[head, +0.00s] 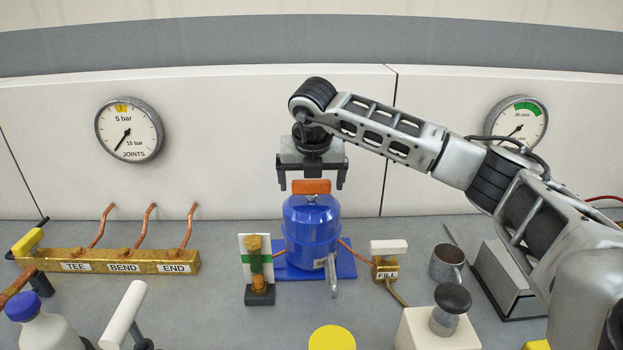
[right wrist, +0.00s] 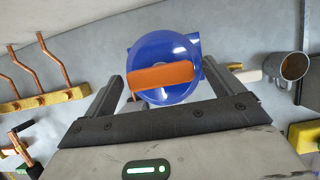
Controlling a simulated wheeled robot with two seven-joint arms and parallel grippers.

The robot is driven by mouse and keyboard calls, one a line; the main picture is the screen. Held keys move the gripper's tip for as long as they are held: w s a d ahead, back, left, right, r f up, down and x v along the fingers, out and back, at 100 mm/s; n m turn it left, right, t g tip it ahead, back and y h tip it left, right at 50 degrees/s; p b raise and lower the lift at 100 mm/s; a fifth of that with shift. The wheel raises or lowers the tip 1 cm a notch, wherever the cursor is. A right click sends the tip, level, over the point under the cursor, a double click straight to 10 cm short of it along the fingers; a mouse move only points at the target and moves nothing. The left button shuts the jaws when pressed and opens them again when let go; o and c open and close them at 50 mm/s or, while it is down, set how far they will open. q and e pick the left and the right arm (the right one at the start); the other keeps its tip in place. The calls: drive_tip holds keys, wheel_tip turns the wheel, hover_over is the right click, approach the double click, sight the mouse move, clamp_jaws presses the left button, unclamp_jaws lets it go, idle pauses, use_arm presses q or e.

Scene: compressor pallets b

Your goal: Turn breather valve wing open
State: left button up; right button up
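The breather valve wing (head: 311,186) is an orange bar on top of the blue compressor (head: 312,225), lying across the picture in the head view. In the right wrist view the wing (right wrist: 160,77) lies nearly crosswise, slightly tilted, over the round blue top (right wrist: 183,97). My right gripper (head: 311,186) is open, pointing down just above the wing. Its fingers (right wrist: 165,92) stand wide to either side of the wing, and I see no contact. My left gripper is not in view.
A brass manifold (head: 110,263) with copper stubs stands left. A sight glass block (head: 256,270) and the FILL valve (head: 386,268) flank the compressor. A metal mug (head: 446,263) and grey box (head: 503,285) are right. A white-handled lever (head: 124,315) stands at front left.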

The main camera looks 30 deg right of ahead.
drive_tip(key=c, duration=0.8)
drive_tip(key=shift+n+b, duration=0.3)
drive_tip(key=shift+n, duration=0.2)
drive_tip(key=n+y+b, duration=0.1)
drive_tip(key=n, duration=0.1)
drive_tip(key=shift+d+f+n, duration=0.1)
drive_tip(key=shift+n, duration=0.3)
drive_tip(key=n+y, duration=0.1)
drive_tip(key=n, duration=0.1)
drive_tip(key=n+y, duration=0.1)
drive_tip(key=n, duration=0.1)
drive_tip(key=shift+d+n+t, duration=0.1)
drive_tip(key=shift+n+t, duration=0.2)
drive_tip(key=n, duration=0.1)
drive_tip(key=n+y, duration=0.1)
drive_tip(key=n, duration=0.1)
drive_tip(key=n+y+p, duration=0.1)
drive_tip(key=n, duration=0.1)
drive_tip(key=shift+d+r+g, duration=0.15)
drive_tip(key=shift+r+g, duration=0.1)
drive_tip(key=shift+g, duration=0.15)
drive_tip(key=shift+w+n+g+y+p, duration=0.1)
drive_tip(key=shift+n+g+y+p, duration=0.35)
drive_tip(key=shift+n, duration=1.75)
drive_tip(key=shift+n+y, duration=0.25)
drive_tip(key=shift+n, duration=0.05)
drive_tip(key=o, duration=1)
drive_tip(key=shift+f, duration=0.1)
